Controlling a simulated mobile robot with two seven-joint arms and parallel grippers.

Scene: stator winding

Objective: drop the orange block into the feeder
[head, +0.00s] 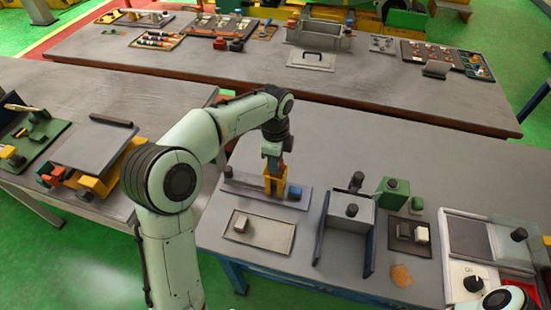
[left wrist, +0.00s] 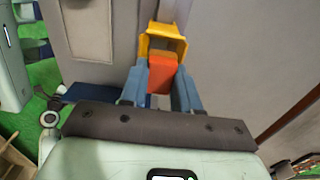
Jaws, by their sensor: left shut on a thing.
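My left gripper (head: 274,160) points down over the yellow feeder (head: 275,185), which stands on a grey strip of the near table. In the left wrist view, my left gripper (left wrist: 160,92) has its two blue-grey fingers shut on the orange block (left wrist: 163,72). The block is in line with the open, square mouth of the yellow feeder (left wrist: 163,33) and overlaps its near edge. I cannot tell whether the block touches the feeder or how deep it sits. My right gripper is not in view.
A blue block (head: 295,193) stands just right of the feeder. A flat tray (head: 267,238) with a pale block (head: 241,224) lies in front. A grey and blue fixture (head: 349,212) stands to the right. The table surface behind the feeder is clear.

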